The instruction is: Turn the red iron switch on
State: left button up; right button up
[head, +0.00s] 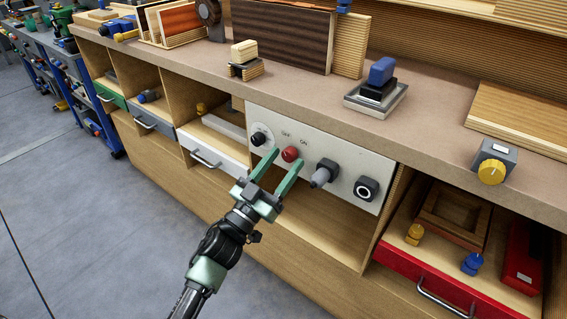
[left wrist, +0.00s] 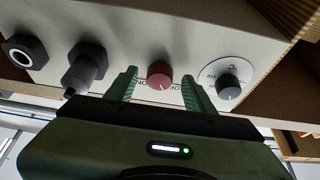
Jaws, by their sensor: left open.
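The red iron switch (head: 290,154) is a round red knob on the white control panel (head: 335,155), below the labels OFF and ON. My left gripper (head: 283,165) is open, with its green fingers on either side of the knob. In the left wrist view the red knob (left wrist: 159,75) sits between the two fingertips (left wrist: 161,84), with a visible gap on each side. A small pale mark shows on the knob's rim, near the panel lettering. My right gripper is not in view.
The panel also carries a black dial (head: 258,139) at left, a grey plug (head: 324,173) and a black socket (head: 366,188) at right. An iron with a blue handle (head: 380,82) stands on the worktop above. An open red drawer (head: 440,285) is at lower right.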

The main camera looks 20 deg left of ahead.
pick_arm(q)
jog(key=shift+w, duration=0.2)
grip_shut()
jog(key=shift+m, duration=0.3)
jog(key=m+g+h+p, duration=0.1)
jog(key=m, duration=0.2)
jog(key=m+g+h+p, duration=0.1)
jog(key=m, duration=0.2)
jog(key=m+h+p, duration=0.1)
jog(key=m+h, duration=0.1)
jog(key=shift+a+r+m+g, duration=0.2)
jog(key=shift+m+g, duration=0.2)
jog(key=m+g+p, duration=0.1)
jog(key=m, duration=0.2)
jog(key=m+g+h+p, duration=0.1)
jog(key=m, duration=0.2)
jog(key=shift+w+a+r+p, duration=0.1)
jog(key=shift+a+p, duration=0.05)
jog(key=shift+p, duration=0.2)
jog(key=shift+m+g, duration=0.4)
jog(key=shift+m, duration=0.2)
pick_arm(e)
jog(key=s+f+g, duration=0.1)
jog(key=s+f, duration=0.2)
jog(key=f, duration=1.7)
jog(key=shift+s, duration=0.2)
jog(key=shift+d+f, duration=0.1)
